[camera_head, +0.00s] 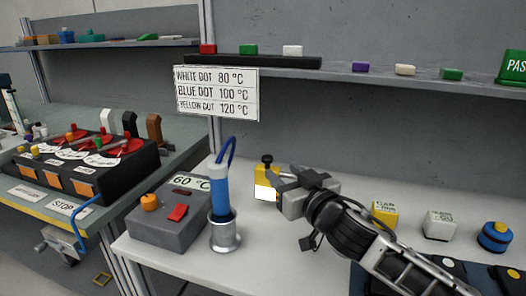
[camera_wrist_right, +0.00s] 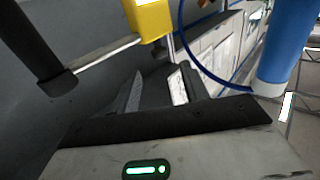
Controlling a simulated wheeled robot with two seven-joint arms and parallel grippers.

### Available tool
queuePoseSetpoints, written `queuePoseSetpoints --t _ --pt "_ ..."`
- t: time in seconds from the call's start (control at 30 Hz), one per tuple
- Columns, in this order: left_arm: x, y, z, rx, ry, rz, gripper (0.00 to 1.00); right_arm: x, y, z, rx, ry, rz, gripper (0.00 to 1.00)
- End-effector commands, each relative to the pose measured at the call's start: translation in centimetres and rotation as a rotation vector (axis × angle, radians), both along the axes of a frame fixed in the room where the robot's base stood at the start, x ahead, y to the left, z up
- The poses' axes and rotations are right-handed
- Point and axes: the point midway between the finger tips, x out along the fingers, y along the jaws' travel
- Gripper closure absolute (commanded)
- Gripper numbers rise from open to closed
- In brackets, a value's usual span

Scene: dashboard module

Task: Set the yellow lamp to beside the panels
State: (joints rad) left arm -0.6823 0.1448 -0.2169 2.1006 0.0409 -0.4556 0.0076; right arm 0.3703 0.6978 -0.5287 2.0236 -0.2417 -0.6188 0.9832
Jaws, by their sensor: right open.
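The yellow lamp (camera_head: 262,173) stands on the white bench, with a black knob on top and a bright white face. My right gripper (camera_head: 280,184) is just right of it, partly overlapping it in the head view. In the right wrist view, a yellow block (camera_wrist_right: 150,19), apparently the lamp, shows at the top beyond the open jaws of my right gripper (camera_wrist_right: 157,88). Nothing is seen between the fingers. Whether a finger touches the lamp is unclear. A black console (camera_head: 88,170) with red dials and orange panels stands on the left bench. My left gripper is not in view.
A blue tool (camera_head: 219,190) stands in a metal cup (camera_head: 224,236) beside a grey control box (camera_head: 168,219), left of the lamp. Small blocks, including a yellow one (camera_head: 384,214), stand right of my arm. A temperature sign (camera_head: 216,92) hangs above from the shelf.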

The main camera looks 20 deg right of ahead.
Motion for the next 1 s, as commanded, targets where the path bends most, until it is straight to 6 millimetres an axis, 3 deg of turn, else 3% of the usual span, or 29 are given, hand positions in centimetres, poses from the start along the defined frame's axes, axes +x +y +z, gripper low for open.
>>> queuePoseSetpoints --t 0.2,0.43,0.6,0.9,0.93,1.0 --pt "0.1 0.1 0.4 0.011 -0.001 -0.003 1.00 4.9 1.0 0.3 0.000 -0.002 -0.001 0.55" --pt "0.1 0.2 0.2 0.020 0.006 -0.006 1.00 8.6 1.7 0.1 -0.001 -0.001 -0.001 0.55" --pt "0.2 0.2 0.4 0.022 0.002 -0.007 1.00 9.8 1.9 0.0 0.000 0.000 0.000 0.55" --pt "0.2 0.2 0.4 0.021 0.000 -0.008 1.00 10.1 2.0 0.0 0.000 0.000 0.000 0.55" --pt "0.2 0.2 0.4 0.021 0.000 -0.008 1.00 10.0 2.0 0.0 0.000 0.000 0.000 0.58" --pt "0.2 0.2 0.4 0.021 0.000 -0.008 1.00 10.0 2.0 0.0 0.000 0.000 0.000 0.77"
